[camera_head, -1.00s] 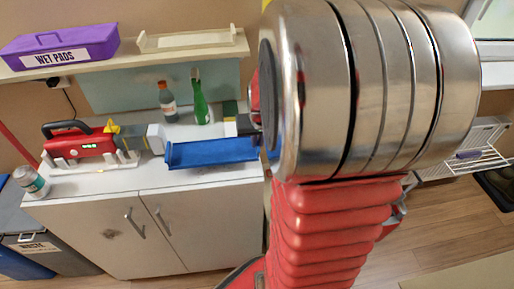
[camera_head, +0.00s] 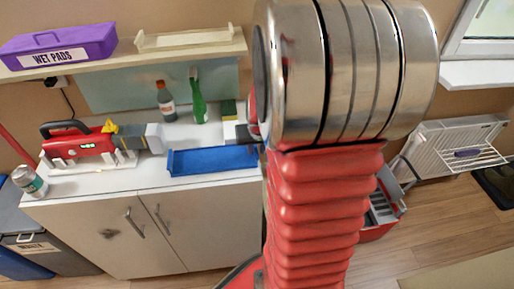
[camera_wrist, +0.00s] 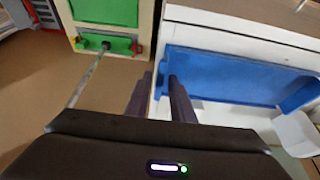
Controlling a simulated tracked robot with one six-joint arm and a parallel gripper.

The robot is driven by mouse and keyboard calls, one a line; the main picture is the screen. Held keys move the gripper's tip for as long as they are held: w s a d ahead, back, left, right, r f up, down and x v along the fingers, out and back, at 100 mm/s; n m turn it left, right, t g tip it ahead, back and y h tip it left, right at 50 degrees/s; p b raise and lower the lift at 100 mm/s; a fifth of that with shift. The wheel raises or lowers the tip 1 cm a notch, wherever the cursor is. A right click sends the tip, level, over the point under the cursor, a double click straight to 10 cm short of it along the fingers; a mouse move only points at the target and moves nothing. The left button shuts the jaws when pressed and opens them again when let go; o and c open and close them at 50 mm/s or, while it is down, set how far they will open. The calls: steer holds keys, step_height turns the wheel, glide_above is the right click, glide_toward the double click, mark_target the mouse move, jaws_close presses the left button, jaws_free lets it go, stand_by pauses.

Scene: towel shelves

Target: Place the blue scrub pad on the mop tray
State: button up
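A small blue-violet pad (camera_head: 467,153), perhaps the blue scrub pad, lies on the white wire rack (camera_head: 484,158) at the right. A long blue tray (camera_head: 212,160) lies on the white cabinet top; I cannot tell whether it is the mop tray. The blue tray also shows in the wrist view (camera_wrist: 225,76), to the right of my gripper (camera_wrist: 163,80). In the head view my arm hides my gripper.
Above is a shelf with a purple WET PADS box (camera_head: 58,45) and a cream tray (camera_head: 185,38). A red crate (camera_head: 380,212) stands on the floor.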

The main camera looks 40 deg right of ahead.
steer(key=shift+o, duration=0.6)
steer(key=shift+r, duration=0.2)
steer(key=shift+s+a+r, duration=0.1)
steer(key=shift+s+r, duration=0.05)
steer(key=shift+r, duration=0.3)
steer(key=v, duration=1.1)
steer(key=shift+a, duration=0.2)
steer(key=s+a+r+n, duration=0.2)
steer(key=a, duration=0.6)
steer(key=s+a+r+n+t+y, duration=0.1)
steer(key=s+a+r+n, duration=0.1)
steer(key=a, duration=0.6)
steer(key=s+a+r+n+t+y, duration=0.1)
steer(key=s+a+r+n, duration=0.1)
steer(key=a, duration=0.6)
steer(key=shift+s+a+n, duration=0.25)
steer(key=shift+s+n, duration=0.05)
steer(key=shift+n, duration=0.1)
steer(key=shift+o, duration=0.5)
steer(key=shift+d+r, duration=0.1)
steer(key=shift+d, duration=0.05)
